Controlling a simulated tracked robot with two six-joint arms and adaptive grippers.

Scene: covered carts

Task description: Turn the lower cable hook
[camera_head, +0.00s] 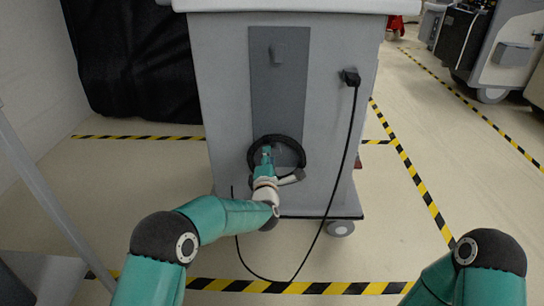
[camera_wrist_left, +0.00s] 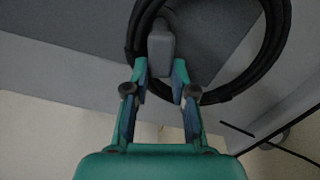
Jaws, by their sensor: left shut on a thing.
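The lower cable hook (camera_wrist_left: 161,47) is a small grey block inside the looped black cable (camera_wrist_left: 275,50) in the left wrist view. My left gripper (camera_wrist_left: 162,74) is closed on the hook's near end, one fingertip on each side. In the head view my left gripper (camera_head: 266,152) reaches the cart's dark grey panel, within the coil (camera_head: 302,150), and mostly hides the lower hook. The upper cable hook (camera_head: 277,53) sits higher on the panel with no cable on it. My right arm shows at the lower right, but its gripper is out of frame.
The grey cart (camera_head: 225,90) stands on wheels. A cable runs from its black plug (camera_head: 350,77) down to the floor and back toward the cart. A black cover (camera_head: 130,60) hangs at the left.

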